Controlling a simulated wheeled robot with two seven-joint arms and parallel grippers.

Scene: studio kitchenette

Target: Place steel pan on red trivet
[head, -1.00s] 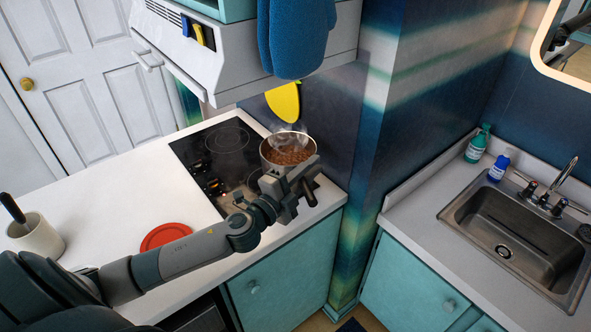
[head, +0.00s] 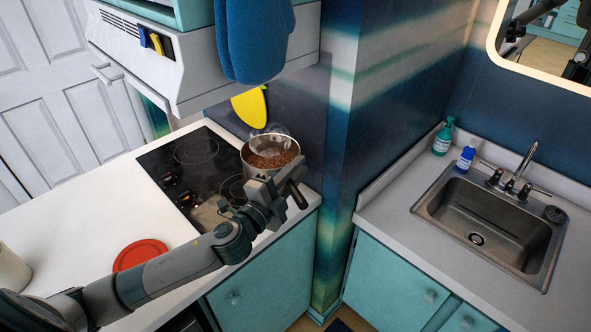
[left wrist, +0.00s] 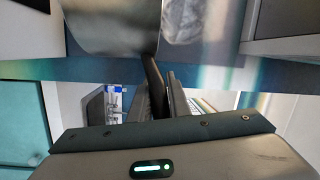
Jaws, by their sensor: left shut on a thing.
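The steel pan (head: 253,148) holds brown food and sits at the right side of the black cooktop in the head view, with faint steam above it. I cannot tell if its base touches the cooktop. My left gripper (head: 277,187) is shut on the pan's dark handle (head: 298,196), which sticks out toward the front right. In the left wrist view the handle (left wrist: 153,85) runs between the fingers to the pan's metal side (left wrist: 110,25). The red trivet (head: 139,254) lies flat on the white counter, left of the cooktop and partly behind my left forearm. My right gripper is not in view.
The black cooktop (head: 170,165) lies between trivet and pan. A range hood (head: 200,70) with a blue oven mitt (head: 254,40) hangs above. A wall corner stands right of the pan. A cream crock (head: 12,270) is at the left edge. White counter behind the trivet is clear.

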